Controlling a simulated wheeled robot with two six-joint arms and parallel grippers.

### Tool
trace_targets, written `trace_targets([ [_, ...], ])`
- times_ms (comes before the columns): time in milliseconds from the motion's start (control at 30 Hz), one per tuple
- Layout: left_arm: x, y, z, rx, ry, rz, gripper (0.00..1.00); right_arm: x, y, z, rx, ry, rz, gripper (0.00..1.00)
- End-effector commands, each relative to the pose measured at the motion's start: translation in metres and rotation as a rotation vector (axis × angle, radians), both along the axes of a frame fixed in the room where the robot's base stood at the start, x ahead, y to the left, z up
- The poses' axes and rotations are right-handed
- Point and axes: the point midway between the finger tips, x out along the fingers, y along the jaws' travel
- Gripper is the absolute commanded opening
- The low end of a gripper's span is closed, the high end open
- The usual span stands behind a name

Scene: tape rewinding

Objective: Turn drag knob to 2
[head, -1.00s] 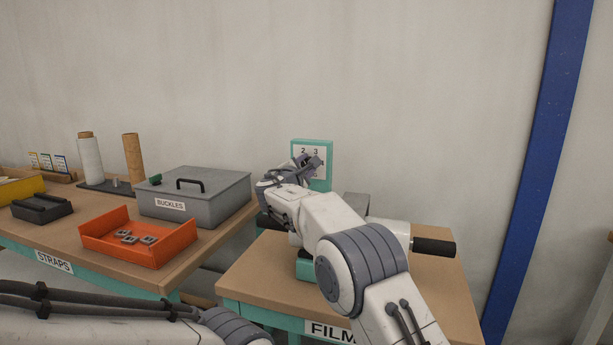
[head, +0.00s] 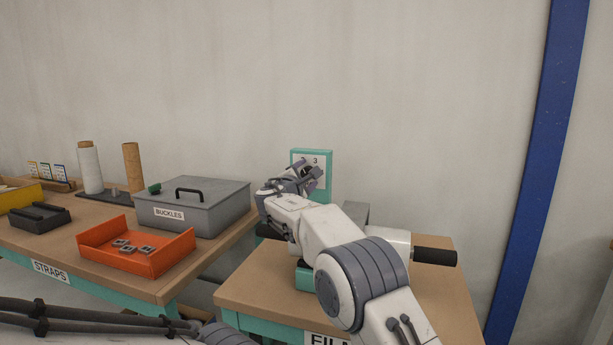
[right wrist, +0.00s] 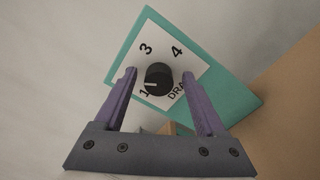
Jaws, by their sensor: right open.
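The drag knob (right wrist: 159,76) is a round black knob on a white dial face (right wrist: 190,66) set in a teal panel (right wrist: 225,82). In the right wrist view a white mark on the knob points left, close to the 1. The 3 and 4 are readable; the 2 is not visible, and the left finger covers part of the dial. My right gripper (right wrist: 161,74) is open, with its purple fingers on either side of the knob; contact cannot be told. In the head view the right gripper (head: 309,173) covers much of the teal panel (head: 326,190). My left gripper is out of view.
The panel stands on a wooden table (head: 253,285) against a bare wall. A grey buckles box (head: 220,207) and an orange tray (head: 170,258) with several buckles sit on the straps table at left. A black-handled roller (head: 434,256) lies right of my right arm.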

Motion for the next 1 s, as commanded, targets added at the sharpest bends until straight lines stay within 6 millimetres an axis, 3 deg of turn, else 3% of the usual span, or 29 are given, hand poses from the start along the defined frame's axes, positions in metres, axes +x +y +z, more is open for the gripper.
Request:
trace_targets([
  [267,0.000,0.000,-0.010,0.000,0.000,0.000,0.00,-0.016,0.006,-0.001,0.000,-0.001,0.003,0.73],
  [700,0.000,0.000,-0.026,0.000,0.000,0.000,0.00,-0.087,0.029,0.000,-0.001,0.000,0.002,0.73],
  [1000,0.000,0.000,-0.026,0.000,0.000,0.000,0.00,-0.100,0.032,0.000,0.000,0.000,-0.001,0.73],
])
